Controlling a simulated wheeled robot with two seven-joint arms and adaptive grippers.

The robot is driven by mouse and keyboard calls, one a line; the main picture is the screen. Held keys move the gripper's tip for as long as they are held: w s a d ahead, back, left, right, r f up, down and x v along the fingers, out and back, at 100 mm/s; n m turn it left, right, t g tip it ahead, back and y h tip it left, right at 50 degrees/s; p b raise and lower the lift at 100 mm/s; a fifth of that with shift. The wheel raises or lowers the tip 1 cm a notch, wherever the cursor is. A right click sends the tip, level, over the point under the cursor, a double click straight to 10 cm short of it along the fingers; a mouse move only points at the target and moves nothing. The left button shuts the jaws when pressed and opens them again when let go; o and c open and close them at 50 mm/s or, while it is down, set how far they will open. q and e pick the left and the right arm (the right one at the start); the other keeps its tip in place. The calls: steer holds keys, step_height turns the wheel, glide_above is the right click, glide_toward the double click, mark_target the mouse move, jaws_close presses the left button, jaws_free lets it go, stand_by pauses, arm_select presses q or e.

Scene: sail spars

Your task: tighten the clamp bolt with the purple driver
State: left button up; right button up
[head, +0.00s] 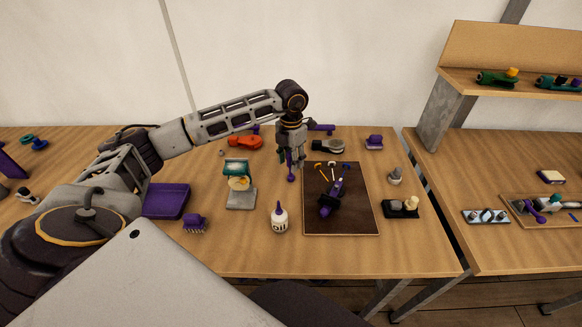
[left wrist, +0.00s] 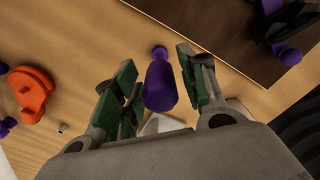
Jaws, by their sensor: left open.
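My left gripper (head: 291,163) is open and points down over the table, just left of the dark mat (head: 350,222). In the left wrist view a purple handle (left wrist: 160,88) with a small round purple end (left wrist: 160,52) shows between the green-padded fingers (left wrist: 158,80). It looks like the purple driver; contact with the fingers cannot be told. In the head view its purple end (head: 291,178) shows below the fingers, the rest hidden by them. A purple and black clamp-like fixture (head: 329,202) stands on the mat. Its bolt is too small to tell. My right gripper is not in view.
An oil bottle (head: 280,219), a green-topped stand (head: 240,190), a purple tray (head: 166,201) and a purple brush (head: 195,223) are nearby. Small coloured-headed pieces (head: 332,165) lie at the mat's back. An orange object (head: 245,142) lies behind. The table's front strip is clear.

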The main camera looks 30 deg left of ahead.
arm_select(q)
jaws_close()
steer(key=shift+r+p, duration=1.25)
steer(key=shift+r, duration=1.15)
steer(key=shift+s+d+p, duration=0.15)
steer(key=shift+s+p, duration=0.1)
steer(key=shift+p, duration=0.35)
steer(key=shift+d, duration=0.1)
